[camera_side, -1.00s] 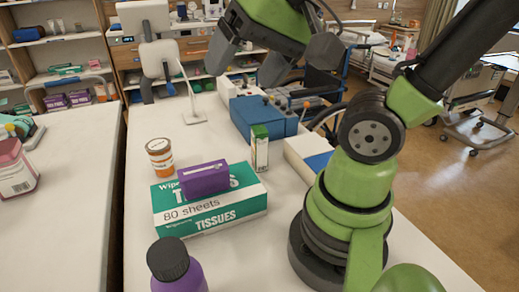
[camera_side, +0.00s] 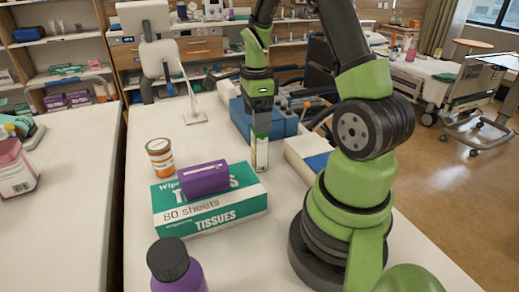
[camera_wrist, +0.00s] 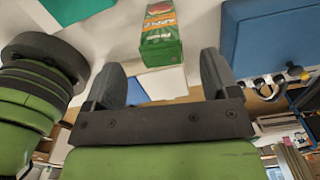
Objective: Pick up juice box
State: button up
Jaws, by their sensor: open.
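The juice box (camera_side: 262,156), small and upright with a white, printed face, stands on the white table in the side view. In the wrist view the juice box (camera_wrist: 161,36) shows green and orange, just beyond the fingertips and roughly centred between them. My gripper (camera_side: 261,127) points down right over the box, and its fingers hide the upper part of it in the side view. In the wrist view my gripper (camera_wrist: 163,72) has its two dark fingers wide apart with nothing held between them.
A tissue box (camera_side: 230,212) with a purple box (camera_side: 203,180) on top stands left in front of the juice box. An orange-labelled jar (camera_side: 160,157) is farther left. A blue case (camera_side: 285,122) is close behind. A purple bottle (camera_side: 175,268) stands near the front.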

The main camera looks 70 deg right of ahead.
aim_at(260, 138)
jog(key=f, duration=0.7)
jog(key=shift+s+d, duration=0.3)
jog(key=c, duration=1.1)
